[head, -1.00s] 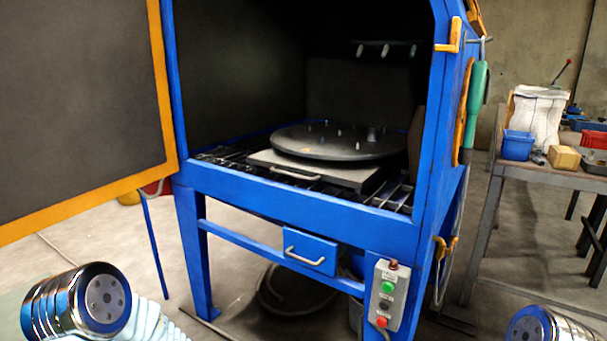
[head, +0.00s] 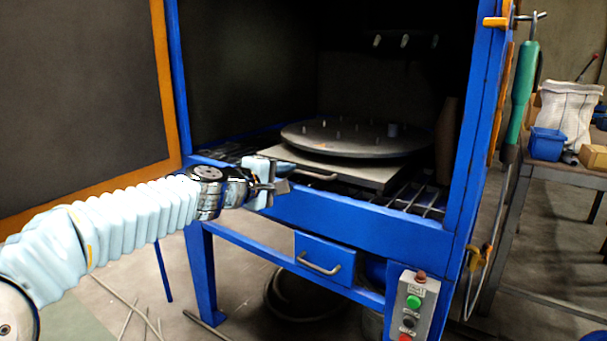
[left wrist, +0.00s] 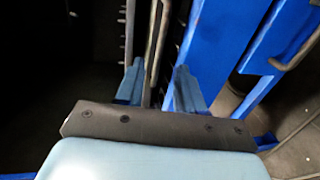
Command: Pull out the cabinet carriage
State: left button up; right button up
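The cabinet carriage is a grey plate (head: 395,177) bearing a round dark turntable (head: 355,140) with several pegs. It sits on rails inside the open blue cabinet (head: 345,212). A light bar handle (head: 318,176) is on the carriage's front edge, its left end partly hidden by my gripper. My left gripper (head: 278,187) is in front of the carriage's left front corner, close to the handle. In the left wrist view its two blue fingers (left wrist: 159,88) are apart, with thin bars showing beyond them; I cannot tell whether they touch anything. My right gripper is not in view.
The open cabinet door (head: 85,90) stands at left. Below the front beam are a blue drawer (head: 312,248) with its own handle and a button box (head: 410,305). A side table (head: 560,172) with a blue bin (head: 547,144) stands at right.

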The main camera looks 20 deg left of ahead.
aim_at(305, 174)
pick_arm(q)
jog(key=p+x, duration=0.1)
jog(key=x, duration=0.6)
jog(key=shift+w, duration=0.1)
grip_shut()
